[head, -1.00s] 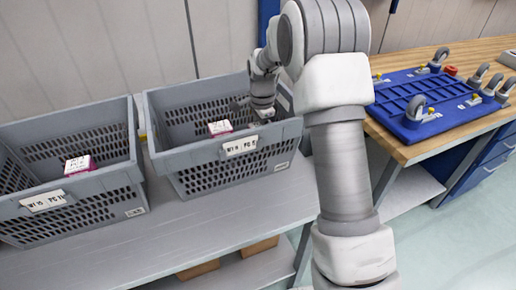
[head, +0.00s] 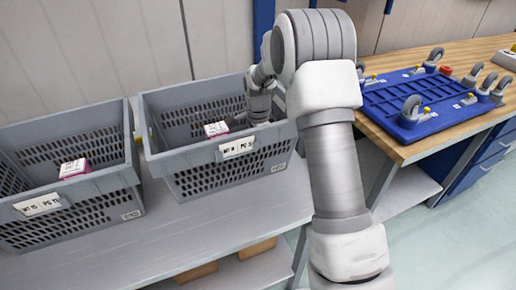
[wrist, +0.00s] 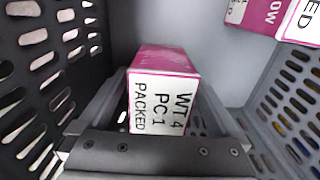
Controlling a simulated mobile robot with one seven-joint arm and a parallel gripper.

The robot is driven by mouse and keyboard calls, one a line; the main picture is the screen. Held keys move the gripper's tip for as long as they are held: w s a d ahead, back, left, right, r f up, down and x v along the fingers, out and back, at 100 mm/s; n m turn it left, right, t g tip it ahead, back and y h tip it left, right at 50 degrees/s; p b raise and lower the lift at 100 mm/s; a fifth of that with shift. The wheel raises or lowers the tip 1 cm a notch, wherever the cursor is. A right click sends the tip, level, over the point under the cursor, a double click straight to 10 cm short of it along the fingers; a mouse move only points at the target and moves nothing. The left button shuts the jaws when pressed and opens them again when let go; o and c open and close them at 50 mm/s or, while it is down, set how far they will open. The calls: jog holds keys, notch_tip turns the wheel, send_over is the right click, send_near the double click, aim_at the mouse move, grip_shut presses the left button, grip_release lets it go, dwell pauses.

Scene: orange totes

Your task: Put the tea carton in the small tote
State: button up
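In the wrist view, a pink carton (wrist: 165,62) with a white label reading "WT 4 PC 1 PACKED" stands between the fingers of my gripper (wrist: 163,100). The fingers are spread, one on each side, close to the carton; contact cannot be told. A second pink and white carton (wrist: 290,18) is at the upper right. In the head view, my gripper is down inside the right grey tote, its fingers hidden by the front wall. One pink carton with a white top (head: 217,129) shows in that tote (head: 195,152). Which carton holds tea is not legible.
A left grey tote (head: 65,210) holds another pink carton (head: 73,168). Both totes stand on a grey bench (head: 215,222). A blue wheeled dolly (head: 425,98) lies on a wooden table (head: 440,137) at right. Tote walls enclose my gripper closely.

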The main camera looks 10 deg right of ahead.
jog(key=shift+r, duration=0.1)
notch_tip(320, 180, up, 12)
jog(key=shift+r+p, duration=0.1)
jog(key=shift+p, duration=0.45)
